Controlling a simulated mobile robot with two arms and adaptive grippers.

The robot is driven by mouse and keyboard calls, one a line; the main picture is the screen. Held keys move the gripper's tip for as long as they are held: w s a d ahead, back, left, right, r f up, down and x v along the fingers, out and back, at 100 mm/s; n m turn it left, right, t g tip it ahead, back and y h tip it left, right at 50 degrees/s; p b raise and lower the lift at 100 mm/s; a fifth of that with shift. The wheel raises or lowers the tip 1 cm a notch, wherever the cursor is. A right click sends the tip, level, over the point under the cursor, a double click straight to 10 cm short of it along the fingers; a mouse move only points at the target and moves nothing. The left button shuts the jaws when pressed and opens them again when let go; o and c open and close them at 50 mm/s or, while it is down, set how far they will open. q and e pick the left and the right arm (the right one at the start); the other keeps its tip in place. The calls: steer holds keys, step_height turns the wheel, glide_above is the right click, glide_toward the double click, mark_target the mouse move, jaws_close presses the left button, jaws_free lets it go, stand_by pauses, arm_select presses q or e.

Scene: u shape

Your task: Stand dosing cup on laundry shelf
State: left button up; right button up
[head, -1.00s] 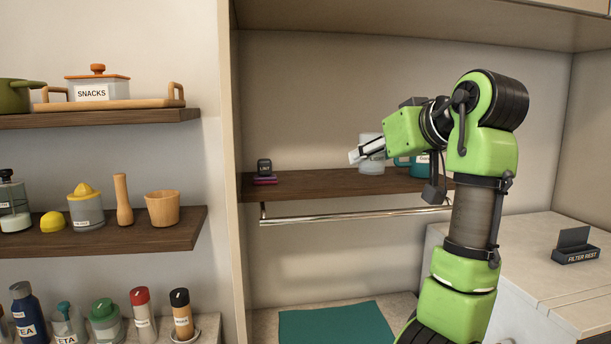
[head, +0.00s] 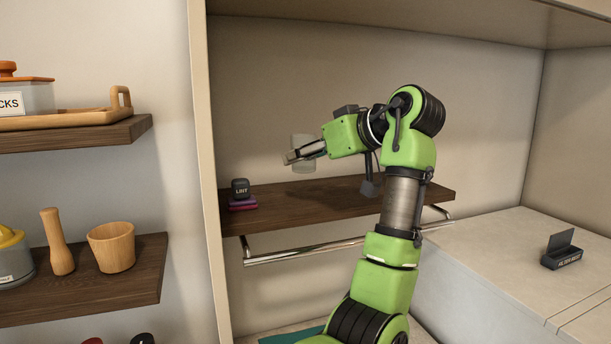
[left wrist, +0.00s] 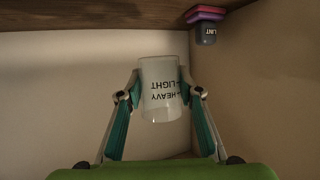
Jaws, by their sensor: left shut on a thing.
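The dosing cup (head: 304,165) is a clear, whitish cup, held in my left gripper (head: 293,156). The left wrist view, which is upside down, shows the fingers on both sides of the cup (left wrist: 160,72), with HEAVY and LIGHT printed on it. The print is inverted like the rest of that view, so the cup is upright. The laundry shelf (head: 300,208) is a dark wooden board with a rail under it. The cup appears just above it, with a gap below its base. My right gripper is not in view.
A dark LINT block (head: 240,187) sits on a purple and pink stack (head: 243,203) at the shelf's left end. The shelf between it and the cup is clear. A side panel (head: 203,160) stands left. A filter rest (head: 562,255) is on the right counter.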

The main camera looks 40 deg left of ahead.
mark_target(306, 203)
arm_select(q)
steer(key=f, duration=0.1)
steer(key=w+a+f+p, duration=0.1)
steer(key=w+a+f, duration=0.1)
steer(key=f, duration=0.1)
steer(key=shift+w+a+p, duration=0.2)
steer(key=shift+p, duration=0.1)
steer(key=shift+w+f, duration=0.15)
steer(key=shift+f, duration=0.05)
steer(key=f+p, duration=0.3)
steer(key=shift+w+a+f, duration=0.1)
steer(key=shift+w+a, duration=0.1)
steer(key=shift+w, duration=0.15)
steer(key=shift+f, duration=0.5)
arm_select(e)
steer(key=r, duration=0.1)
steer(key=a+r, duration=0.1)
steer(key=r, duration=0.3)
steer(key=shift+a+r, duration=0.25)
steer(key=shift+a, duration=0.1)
arm_select(q)
steer(key=o, duration=1.1)
steer(key=shift+d, duration=0.1)
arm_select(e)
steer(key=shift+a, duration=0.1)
